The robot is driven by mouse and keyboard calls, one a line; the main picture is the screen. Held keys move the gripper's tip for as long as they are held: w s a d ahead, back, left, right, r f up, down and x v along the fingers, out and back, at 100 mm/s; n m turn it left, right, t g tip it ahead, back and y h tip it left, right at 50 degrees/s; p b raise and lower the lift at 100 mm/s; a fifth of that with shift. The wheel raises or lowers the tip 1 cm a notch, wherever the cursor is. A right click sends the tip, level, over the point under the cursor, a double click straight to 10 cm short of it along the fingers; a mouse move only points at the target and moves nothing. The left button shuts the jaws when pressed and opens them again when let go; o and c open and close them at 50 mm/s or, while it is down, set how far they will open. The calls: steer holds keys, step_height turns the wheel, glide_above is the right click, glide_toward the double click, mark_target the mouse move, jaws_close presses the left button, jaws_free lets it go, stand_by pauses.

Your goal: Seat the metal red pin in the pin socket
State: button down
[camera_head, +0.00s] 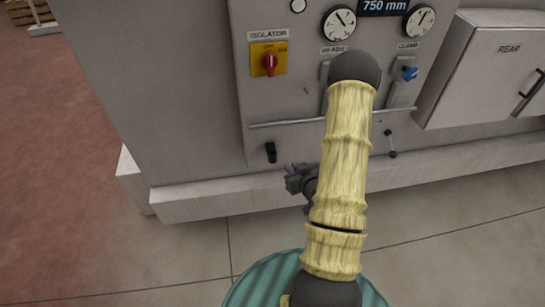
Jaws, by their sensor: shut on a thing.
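My gripper (297,178), dark grey, is low in front of the machine's front panel, left of my yellow-sleeved arm. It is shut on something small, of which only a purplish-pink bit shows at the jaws. This looks like the metal red pin, but its shape and tilt are hidden. A black fitting (271,152) is on the panel, up and left of the gripper and apart from it. I cannot tell whether it is the pin socket. Small dark knobs (392,153) sit right of the arm. No clear socket opening shows.
A horizontal rail (285,124) crosses the panel above the gripper. Above are a red isolator switch (269,64), gauges (339,23) and a blue clamp valve (409,73). A grey REAR box (490,70) juts out at right. A plinth (220,197) runs along the floor.

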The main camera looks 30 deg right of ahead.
steer(key=shift+w, duration=0.1)
steer(key=w+p, duration=0.1)
steer(key=w, duration=0.5)
steer(key=w+p, duration=0.1)
steer(key=w, duration=0.5)
steer(key=w+p, duration=0.2)
steer(key=w, duration=0.4)
steer(key=shift+w+d, duration=0.1)
steer(key=shift+d, duration=0.25)
step_height(320, 180, down, 2)
steer(key=shift+b, duration=0.6)
steer(key=shift+f, duration=0.2)
steer(key=shift+s, duration=0.2)
step_height(320, 180, down, 5)
steer(key=shift+r+b, duration=0.15)
steer(key=shift+b, duration=1.05)
steer(key=shift+w, duration=0.1)
